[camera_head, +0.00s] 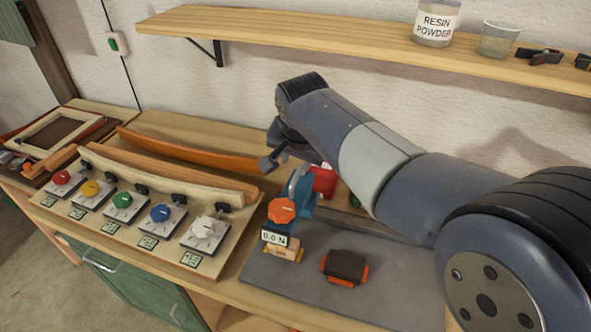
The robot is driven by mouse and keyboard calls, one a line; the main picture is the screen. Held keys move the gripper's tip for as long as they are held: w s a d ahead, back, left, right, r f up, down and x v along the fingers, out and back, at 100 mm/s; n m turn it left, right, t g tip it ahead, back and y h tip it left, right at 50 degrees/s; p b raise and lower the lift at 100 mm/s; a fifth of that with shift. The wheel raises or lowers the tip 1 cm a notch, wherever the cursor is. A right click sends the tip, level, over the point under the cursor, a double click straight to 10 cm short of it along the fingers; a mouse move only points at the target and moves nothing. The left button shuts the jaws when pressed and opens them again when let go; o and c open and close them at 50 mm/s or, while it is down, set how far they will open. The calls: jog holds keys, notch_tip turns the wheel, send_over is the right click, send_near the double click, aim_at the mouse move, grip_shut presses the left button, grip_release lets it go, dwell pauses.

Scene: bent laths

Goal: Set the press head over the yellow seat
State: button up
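The press head seems to be the blue body (303,204) with an orange knob (282,211) and a "0.0 N" readout (274,238), standing at the left end of the grey mat. A pale wooden block with yellow-orange ends (284,253) sits just below the readout; it may be the yellow seat, but I cannot tell. My arm hides part of the area behind the press.
A red block (324,182) stands behind the press, partly covered. A dark brown block with orange ends (345,266) lies on the grey mat (310,285). At left is a board of colored knobs (123,201) with a bent lath behind it. A shelf (330,35) runs above.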

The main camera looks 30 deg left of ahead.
aim_at(295, 176)
jog(key=shift+v, duration=1.7)
jog(key=shift+f, duration=0.1)
jog(key=p+x, duration=0.1)
jog(key=x, duration=0.9)
jog(key=shift+w+f+p, duration=0.2)
jog(key=shift+f+p, duration=0.15)
jog(key=shift+d, duration=0.5)
